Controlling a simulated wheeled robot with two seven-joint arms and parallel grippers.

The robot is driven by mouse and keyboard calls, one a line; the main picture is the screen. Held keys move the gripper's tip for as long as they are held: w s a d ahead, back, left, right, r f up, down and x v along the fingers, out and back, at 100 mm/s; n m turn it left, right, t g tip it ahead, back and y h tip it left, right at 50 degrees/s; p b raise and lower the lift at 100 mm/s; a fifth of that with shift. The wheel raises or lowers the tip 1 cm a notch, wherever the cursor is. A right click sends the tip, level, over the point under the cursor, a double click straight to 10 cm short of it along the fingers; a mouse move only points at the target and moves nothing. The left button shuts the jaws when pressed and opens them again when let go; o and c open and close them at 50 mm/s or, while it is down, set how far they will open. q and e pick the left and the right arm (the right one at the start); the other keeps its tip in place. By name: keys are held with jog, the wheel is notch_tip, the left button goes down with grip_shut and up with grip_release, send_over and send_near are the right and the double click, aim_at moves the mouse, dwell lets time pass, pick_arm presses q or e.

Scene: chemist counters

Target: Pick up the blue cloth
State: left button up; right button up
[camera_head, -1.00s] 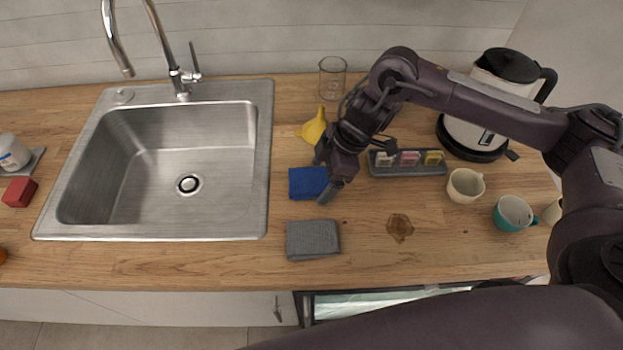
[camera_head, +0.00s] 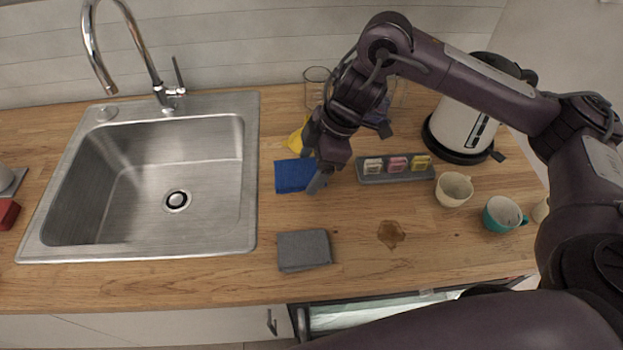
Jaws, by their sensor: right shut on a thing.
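The blue cloth (camera_head: 291,176) is a small folded rectangle right of the sink. Its right end is at my right gripper (camera_head: 315,169), which reaches in from the right and is shut on it. The gripper hides part of that end. The cloth seems to be slightly above the counter, though the gap under it is hard to judge. My left gripper is not in view.
A grey cloth (camera_head: 303,250) lies in front on the wooden counter. A yellow funnel (camera_head: 295,141) and glass beaker (camera_head: 315,88) stand behind. A rack (camera_head: 398,175), kettle (camera_head: 465,120), cream cup (camera_head: 453,190) and teal cup (camera_head: 503,214) are right. A brown stain (camera_head: 391,234) marks the counter.

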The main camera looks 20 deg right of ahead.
aim_at(312, 169)
notch_tip(312, 169, up, 14)
jog(key=p, duration=0.3)
jog(key=shift+f, duration=0.2)
